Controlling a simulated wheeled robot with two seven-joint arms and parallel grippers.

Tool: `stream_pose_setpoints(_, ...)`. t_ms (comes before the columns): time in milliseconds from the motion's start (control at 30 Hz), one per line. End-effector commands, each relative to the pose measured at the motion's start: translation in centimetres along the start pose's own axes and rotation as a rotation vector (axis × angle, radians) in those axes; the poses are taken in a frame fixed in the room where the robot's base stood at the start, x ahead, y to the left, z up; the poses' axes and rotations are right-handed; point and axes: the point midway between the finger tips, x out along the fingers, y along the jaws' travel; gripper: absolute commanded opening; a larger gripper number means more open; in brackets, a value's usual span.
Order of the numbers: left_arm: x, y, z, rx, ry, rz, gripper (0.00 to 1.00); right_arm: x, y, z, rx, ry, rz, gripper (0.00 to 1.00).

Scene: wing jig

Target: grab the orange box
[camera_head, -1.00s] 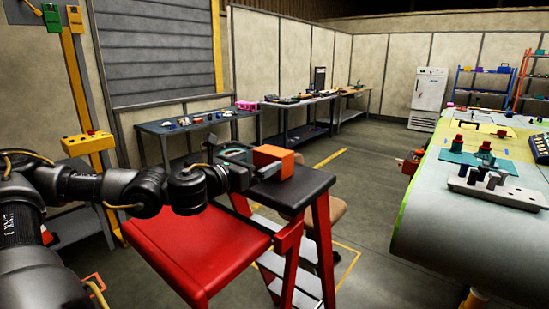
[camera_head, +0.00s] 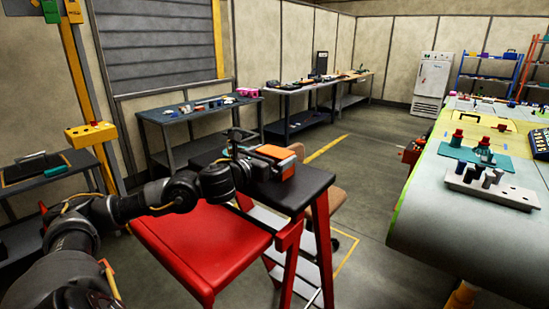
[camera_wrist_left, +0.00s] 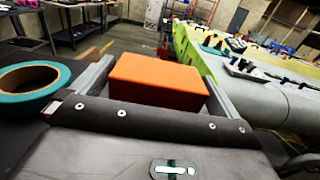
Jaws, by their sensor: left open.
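The orange box (camera_head: 276,152) sits on the black top of the red step stand (camera_head: 318,184) in the head view. In the left wrist view the orange box (camera_wrist_left: 158,82) lies between the two fingers of my left gripper (camera_wrist_left: 160,78), which is open. Small gaps seem to show beside the box, and its lower near side is hidden by the gripper body. In the head view my left gripper (camera_head: 280,163) is at the box, partly covering it. My right gripper is in neither view.
A teal tape roll (camera_wrist_left: 30,86) lies left of the gripper in the left wrist view. A red seat-like platform (camera_head: 205,245) is below the arm. Workbenches (camera_head: 185,122) stand behind. A wing-shaped jig (camera_head: 440,215) is at the right, with open floor between.

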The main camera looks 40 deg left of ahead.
Motion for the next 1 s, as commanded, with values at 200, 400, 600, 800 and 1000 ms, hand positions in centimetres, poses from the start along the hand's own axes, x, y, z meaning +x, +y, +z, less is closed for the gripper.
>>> stream_pose_setpoints(200,2.7,0.0,0.4,-0.003,-0.001,0.001,1.0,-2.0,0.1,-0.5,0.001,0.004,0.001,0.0)
stream_pose_setpoints(400,3.2,0.0,0.1,0.001,0.0,0.001,1.0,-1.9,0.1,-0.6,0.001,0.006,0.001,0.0)
stream_pose_setpoints(600,3.1,0.0,0.1,0.001,0.0,0.001,0.87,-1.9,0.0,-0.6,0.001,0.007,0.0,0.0)
stream_pose_setpoints(800,3.1,0.0,0.2,0.0,-0.002,0.001,0.63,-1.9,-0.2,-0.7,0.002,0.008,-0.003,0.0)
stream_pose_setpoints(1000,3.1,0.0,0.2,0.0,-0.002,0.001,0.63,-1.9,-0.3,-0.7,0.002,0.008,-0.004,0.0)
